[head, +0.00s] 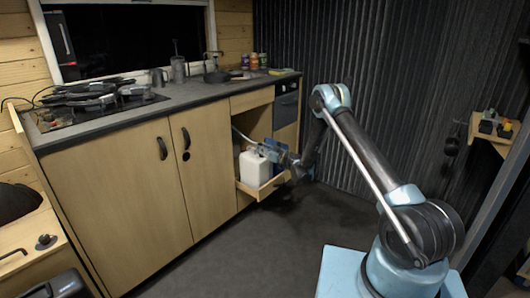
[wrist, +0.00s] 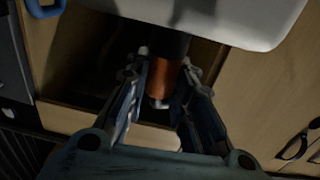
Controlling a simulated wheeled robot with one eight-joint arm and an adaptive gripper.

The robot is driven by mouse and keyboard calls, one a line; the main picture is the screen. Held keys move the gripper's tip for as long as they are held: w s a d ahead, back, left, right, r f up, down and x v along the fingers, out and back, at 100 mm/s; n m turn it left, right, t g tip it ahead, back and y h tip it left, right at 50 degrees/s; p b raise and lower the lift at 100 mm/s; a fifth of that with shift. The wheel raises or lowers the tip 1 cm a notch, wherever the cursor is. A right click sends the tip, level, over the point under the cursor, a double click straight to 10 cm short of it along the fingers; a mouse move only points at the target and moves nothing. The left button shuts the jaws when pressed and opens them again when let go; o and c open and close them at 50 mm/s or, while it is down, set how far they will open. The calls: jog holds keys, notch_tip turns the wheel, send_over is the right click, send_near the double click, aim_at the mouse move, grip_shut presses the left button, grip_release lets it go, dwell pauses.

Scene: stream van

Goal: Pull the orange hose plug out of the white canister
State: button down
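The white canister (head: 254,169) stands in the pull-out drawer under the counter. In the wrist view its pale body (wrist: 225,18) fills the top edge. The orange hose plug (wrist: 163,78) lies between my fingertips, with a dark part on its canister side and a small metallic end on the other. My gripper (wrist: 166,68) has one finger against each side of the plug and appears shut on it. In the head view my gripper (head: 272,150) is just above the canister and hides the plug. Whether the plug is still seated in the canister is hard to tell.
The open drawer (head: 265,189) has a low wooden front, and cabinet doors (head: 130,182) stand to its left. A pale hose (head: 241,135) runs into the dark cabinet opening. A counter (head: 190,90) with a stove and pots is above. The floor (head: 240,250) in front is clear.

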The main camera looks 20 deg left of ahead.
jog(key=c, duration=2.3)
grip_release()
jog(key=shift+a, duration=0.1)
grip_shut()
jog(key=shift+w+r, duration=0.15)
jog(key=shift+r, duration=0.45)
jog(key=shift+r, duration=1.05)
jog(key=shift+r, duration=1.45)
